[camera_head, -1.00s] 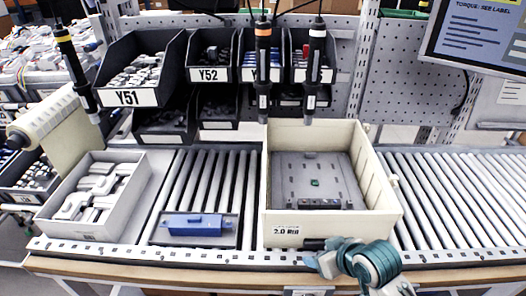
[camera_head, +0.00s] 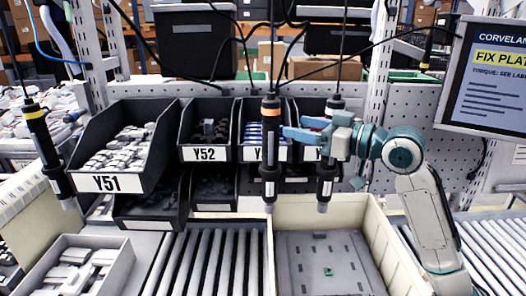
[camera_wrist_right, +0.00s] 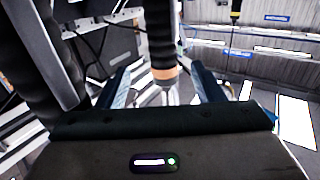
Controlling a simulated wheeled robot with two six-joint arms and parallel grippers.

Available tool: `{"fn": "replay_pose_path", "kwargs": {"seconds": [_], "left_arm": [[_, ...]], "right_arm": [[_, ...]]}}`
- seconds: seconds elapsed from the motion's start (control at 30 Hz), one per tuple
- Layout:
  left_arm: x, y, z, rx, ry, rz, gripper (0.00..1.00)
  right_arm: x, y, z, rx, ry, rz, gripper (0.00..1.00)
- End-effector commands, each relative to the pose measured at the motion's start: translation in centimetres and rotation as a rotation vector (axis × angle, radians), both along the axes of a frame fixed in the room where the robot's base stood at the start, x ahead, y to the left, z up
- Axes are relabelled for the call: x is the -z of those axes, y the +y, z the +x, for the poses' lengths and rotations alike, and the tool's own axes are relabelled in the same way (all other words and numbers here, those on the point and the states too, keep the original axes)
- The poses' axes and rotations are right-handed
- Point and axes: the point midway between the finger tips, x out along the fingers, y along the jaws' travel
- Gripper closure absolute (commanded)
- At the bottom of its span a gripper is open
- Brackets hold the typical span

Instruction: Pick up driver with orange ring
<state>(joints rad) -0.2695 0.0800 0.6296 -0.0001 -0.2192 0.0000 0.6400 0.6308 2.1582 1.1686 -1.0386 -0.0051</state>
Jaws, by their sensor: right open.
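The driver with the orange ring (camera_head: 269,172) is black and hangs upright from a cable above the front of the bins. The ring is near its top. My right gripper (camera_head: 296,127) is at the driver's upper part, fingers pointing left, open. In the right wrist view, the orange-ringed driver (camera_wrist_right: 160,38) stands between the two spread fingers of the gripper (camera_wrist_right: 163,88). I cannot tell whether either finger touches it. My left gripper is not in view.
A white-ringed driver (camera_head: 326,172) hangs just right, close to my right gripper. A yellow-ringed driver (camera_head: 44,145) hangs at far left. Black parts bins (camera_head: 124,186) stand behind. A cream box (camera_head: 400,262) sits on the rollers below. A monitor (camera_head: 487,75) is at upper right.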

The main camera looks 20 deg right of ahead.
Motion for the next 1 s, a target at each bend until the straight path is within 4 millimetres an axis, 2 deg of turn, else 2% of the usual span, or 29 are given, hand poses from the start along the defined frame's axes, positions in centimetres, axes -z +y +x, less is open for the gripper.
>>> {"fn": "replay_pose_path", "kwargs": {"seconds": [0.1, 0.3, 0.4, 0.53, 0.77, 0.87, 1.0], "left_arm": [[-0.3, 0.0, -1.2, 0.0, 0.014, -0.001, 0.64], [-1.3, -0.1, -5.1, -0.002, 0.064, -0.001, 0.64], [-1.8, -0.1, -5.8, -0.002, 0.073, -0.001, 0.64], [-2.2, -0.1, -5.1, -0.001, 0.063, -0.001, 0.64], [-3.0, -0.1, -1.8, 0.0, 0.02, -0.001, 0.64], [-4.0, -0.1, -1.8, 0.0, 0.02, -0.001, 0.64], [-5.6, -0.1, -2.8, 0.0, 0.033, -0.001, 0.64]], "right_arm": [[-1.0, 0.3, 0.3, -0.008, -0.011, 0.01, 0.39], [-1.1, 1.7, 2.0, -0.01, -0.01, 0.014, 0.39], [-1.1, 2.5, 2.9, -0.009, -0.009, 0.013, 0.39], [-0.9, 3.2, 3.8, -0.007, -0.009, 0.01, 0.39], [-1.0, 3.8, 4.5, -0.007, -0.009, 0.009, 0.39], [-1.5, 4.5, 5.4, -0.009, -0.007, 0.011, 0.39], [-1.9, 5.6, 6.9, -0.009, -0.007, 0.011, 0.39]]}}
